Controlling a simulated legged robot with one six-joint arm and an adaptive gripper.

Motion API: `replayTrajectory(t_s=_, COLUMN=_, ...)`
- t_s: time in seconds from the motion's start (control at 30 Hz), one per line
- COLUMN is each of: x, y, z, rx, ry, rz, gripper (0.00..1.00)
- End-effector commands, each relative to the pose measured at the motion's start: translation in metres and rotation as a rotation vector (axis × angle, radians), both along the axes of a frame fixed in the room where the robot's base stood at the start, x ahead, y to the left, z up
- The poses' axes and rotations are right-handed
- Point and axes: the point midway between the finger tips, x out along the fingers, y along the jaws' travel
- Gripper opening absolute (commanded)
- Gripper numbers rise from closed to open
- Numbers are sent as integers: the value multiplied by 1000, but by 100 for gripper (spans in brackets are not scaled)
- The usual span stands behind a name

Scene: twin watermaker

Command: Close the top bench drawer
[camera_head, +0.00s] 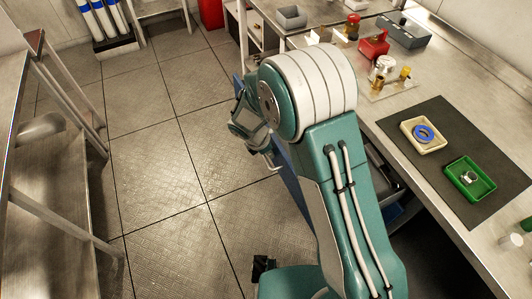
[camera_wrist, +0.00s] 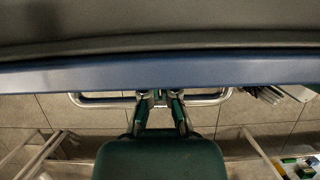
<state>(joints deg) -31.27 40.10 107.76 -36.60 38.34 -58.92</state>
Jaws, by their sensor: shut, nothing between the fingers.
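The drawer has a blue front panel (camera_head: 290,187), which juts out from under the bench into the aisle in the head view, so it stands open. My arm hides much of it. In the wrist view the blue front edge (camera_wrist: 60,76) runs across the picture, with a metal bar handle (camera_wrist: 92,101) below it. My gripper (camera_wrist: 160,98) is shut and empty at the middle of the handle; I cannot tell whether it touches. In the head view my gripper (camera_head: 272,163) is on the aisle side of the blue panel.
The bench top (camera_head: 400,140) carries a dark mat (camera_head: 445,130) with a beige tray (camera_head: 424,148) and a green tray (camera_head: 484,168). A red box (camera_head: 373,46) stands farther back. A metal rack (camera_head: 60,190) stands at left. The tiled floor (camera_head: 150,130) between is clear.

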Motion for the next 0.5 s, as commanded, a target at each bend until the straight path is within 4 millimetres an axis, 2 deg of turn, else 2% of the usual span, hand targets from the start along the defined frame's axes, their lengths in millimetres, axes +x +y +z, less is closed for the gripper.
replayTrajectory(t_s=0.17, x=17, y=-30, z=0, rx=0, ry=-2, rz=-6, gripper=0)
replayTrajectory(t_s=0.5, x=60, y=-104, z=0, rx=-1, ry=0, rz=-8, gripper=0)
